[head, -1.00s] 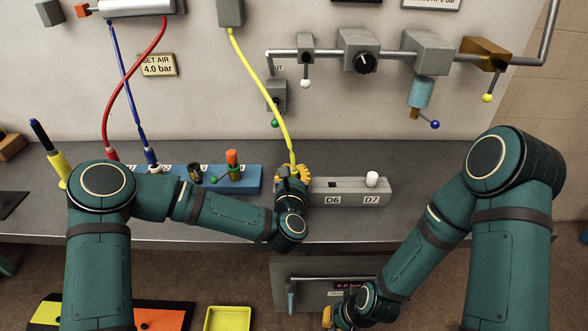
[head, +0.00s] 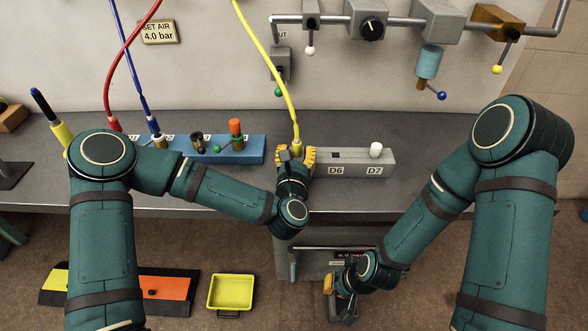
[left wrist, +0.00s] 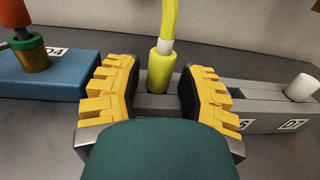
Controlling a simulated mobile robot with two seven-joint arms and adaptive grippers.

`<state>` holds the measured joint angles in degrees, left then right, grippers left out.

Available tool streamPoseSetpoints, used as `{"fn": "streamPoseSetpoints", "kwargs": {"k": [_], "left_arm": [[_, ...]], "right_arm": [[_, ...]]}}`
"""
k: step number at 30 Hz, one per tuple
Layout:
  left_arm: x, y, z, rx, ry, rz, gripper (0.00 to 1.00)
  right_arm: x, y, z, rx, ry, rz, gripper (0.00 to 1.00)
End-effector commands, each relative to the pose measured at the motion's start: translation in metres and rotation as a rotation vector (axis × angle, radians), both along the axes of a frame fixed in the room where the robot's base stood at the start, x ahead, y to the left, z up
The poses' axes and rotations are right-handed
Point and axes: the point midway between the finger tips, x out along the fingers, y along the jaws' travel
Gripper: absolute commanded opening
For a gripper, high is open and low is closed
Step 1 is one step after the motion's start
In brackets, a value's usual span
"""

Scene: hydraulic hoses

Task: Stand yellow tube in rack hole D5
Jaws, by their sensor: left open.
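The yellow tube (head: 291,115) hangs from the wall panel, and its lower end is at the grey rack (head: 355,170). In the left wrist view, its yellow end fitting (left wrist: 160,72) stands upright at the left part of the grey rack (left wrist: 262,115), seemingly in the hole left of D6. The D5 label is hidden by my gripper. My left gripper (head: 296,157) is open, its yellow fingers on either side of the fitting with gaps showing. My right gripper (head: 337,288) hangs low in front of the bench; its finger opening is unclear.
A blue rack (head: 235,152) on the left holds a blue hose (head: 138,90), an orange-topped fitting and a dark fitting. A red hose (head: 107,85) stands beside it. The D6 hole looks empty; a white peg (head: 376,149) is at D7. A yellow tray (head: 231,291) lies below.

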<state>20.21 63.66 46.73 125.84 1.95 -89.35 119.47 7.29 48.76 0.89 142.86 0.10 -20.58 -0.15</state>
Motion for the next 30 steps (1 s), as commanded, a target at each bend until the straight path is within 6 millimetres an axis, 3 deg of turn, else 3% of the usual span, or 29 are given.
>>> {"fn": "streamPoseSetpoints", "kwargs": {"k": [6, 12, 30], "left_arm": [[-0.046, 0.003, 0.0, 0.001, 0.002, -0.004, 0.39], [-0.072, 0.005, 0.0, 0.001, 0.001, -0.002, 0.39], [-0.081, 0.006, 0.0, 0.001, 0.0, 0.0, 0.39]], "right_arm": [[0.0, 0.0, 0.0, 0.0, 0.0, 0.0, 0.0], [0.0, 0.0, 0.0, 0.0, 0.0, 0.0, 0.0], [0.0, 0.0, 0.0, 0.0, 0.0, 0.0, 0.0]]}}
